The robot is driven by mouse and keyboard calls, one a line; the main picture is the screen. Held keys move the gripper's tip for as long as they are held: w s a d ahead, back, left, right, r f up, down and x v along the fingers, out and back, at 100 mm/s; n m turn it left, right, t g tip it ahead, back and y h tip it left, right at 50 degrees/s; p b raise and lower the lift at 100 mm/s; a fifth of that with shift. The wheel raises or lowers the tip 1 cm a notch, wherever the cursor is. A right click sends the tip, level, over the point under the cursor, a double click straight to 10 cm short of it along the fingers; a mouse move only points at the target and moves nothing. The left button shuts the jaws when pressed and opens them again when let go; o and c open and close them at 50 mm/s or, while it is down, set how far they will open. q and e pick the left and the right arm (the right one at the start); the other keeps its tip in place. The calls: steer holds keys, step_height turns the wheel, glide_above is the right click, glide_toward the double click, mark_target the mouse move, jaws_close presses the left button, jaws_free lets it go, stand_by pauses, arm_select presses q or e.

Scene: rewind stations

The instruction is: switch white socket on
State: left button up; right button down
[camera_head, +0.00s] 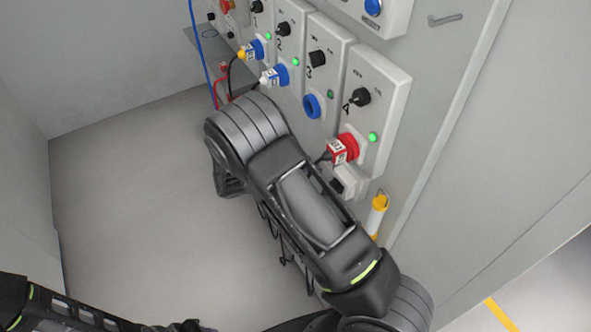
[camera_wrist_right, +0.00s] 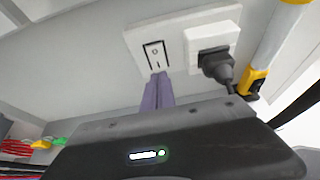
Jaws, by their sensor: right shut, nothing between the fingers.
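The white socket (camera_wrist_right: 180,40) is on the grey wall panel in the right wrist view. Its left part holds a white rocker switch (camera_wrist_right: 155,55) with a black outline, a circle mark above and a line mark below. Its right part has a black plug (camera_wrist_right: 216,66) in it. In the head view the white socket (camera_head: 351,181) shows partly behind my right arm. My right gripper (camera_wrist_right: 158,76) is shut and empty, its purple fingers at the lower edge of the switch. I cannot tell whether they touch it. My left gripper is not in view.
Numbered grey boxes with black knobs and green lamps line the wall, including box 4 (camera_head: 372,110) with a red plug (camera_head: 343,149). A yellow-and-white cylinder (camera_head: 377,215) hangs to the right of the socket. The floor (camera_head: 130,190) left of my arm is clear.

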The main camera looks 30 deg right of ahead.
steer(key=shift+d+f, duration=0.1)
steer(key=shift+d, duration=0.9)
steer(key=shift+d, duration=0.1)
steer(key=shift+d+f, duration=0.1)
steer(key=shift+d, duration=0.05)
steer(key=shift+r+p, duration=0.6)
steer(key=shift+r, duration=0.3)
